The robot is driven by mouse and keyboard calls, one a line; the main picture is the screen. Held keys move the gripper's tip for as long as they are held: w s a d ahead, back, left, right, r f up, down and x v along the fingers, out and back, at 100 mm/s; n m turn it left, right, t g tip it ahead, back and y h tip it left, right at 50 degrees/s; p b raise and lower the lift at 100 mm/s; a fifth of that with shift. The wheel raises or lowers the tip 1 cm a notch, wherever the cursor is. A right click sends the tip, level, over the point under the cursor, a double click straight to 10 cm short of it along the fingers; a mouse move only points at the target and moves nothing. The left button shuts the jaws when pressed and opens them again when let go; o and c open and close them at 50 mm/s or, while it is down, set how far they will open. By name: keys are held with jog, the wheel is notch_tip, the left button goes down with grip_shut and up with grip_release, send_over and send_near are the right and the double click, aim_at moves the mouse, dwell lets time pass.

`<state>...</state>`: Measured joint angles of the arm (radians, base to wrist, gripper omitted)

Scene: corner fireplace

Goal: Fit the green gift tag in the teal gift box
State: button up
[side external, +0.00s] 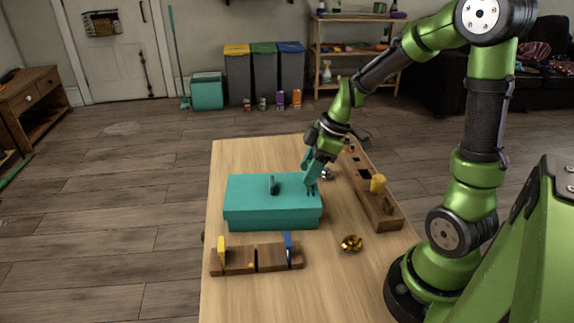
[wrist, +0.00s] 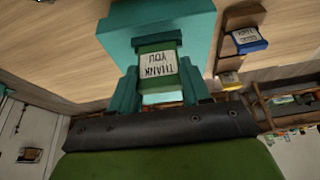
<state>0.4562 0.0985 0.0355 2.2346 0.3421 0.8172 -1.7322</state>
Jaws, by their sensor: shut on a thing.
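The teal gift box (side external: 270,213) stands closed on the wooden table, with a small dark grey upright piece (side external: 273,185) on its lid. My gripper (side external: 312,186) has teal fingers and points down at the right back corner of the box. In the wrist view my gripper (wrist: 160,88) is shut on the green gift tag (wrist: 158,68), which has a white "THANK YOU" label. The teal box (wrist: 112,30) shows just beyond the tag there. I cannot tell whether the tag touches the box. In the side view the tag is hidden by the fingers.
A wooden rack (side external: 240,262) in front of the box holds a yellow tag (side external: 221,247) and a blue tag (side external: 288,245). A long wooden block (side external: 386,213) with holes and a yellow cylinder (side external: 378,184) lies at the right. A gold bow (side external: 351,243) lies between. The table's back left is clear.

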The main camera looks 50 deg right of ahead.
jog(key=shift+f, duration=0.4)
jog(key=o, duration=1)
jog(key=v, duration=1.7)
jog(key=s+a+m+t, duration=0.1)
jog(key=s+a+m, duration=0.1)
jog(key=a+m, duration=0.4)
jog(key=s+a+f+m+t, duration=0.1)
jog(key=s+a+m+t, duration=0.1)
jog(key=a+m, duration=0.3)
jog(key=a, duration=0.3)
jog(key=shift+s+a+f+m+t+h, duration=0.3)
jog(key=shift+s+a+f+m+h, duration=0.05)
jog(key=shift+a+m+h, duration=0.05)
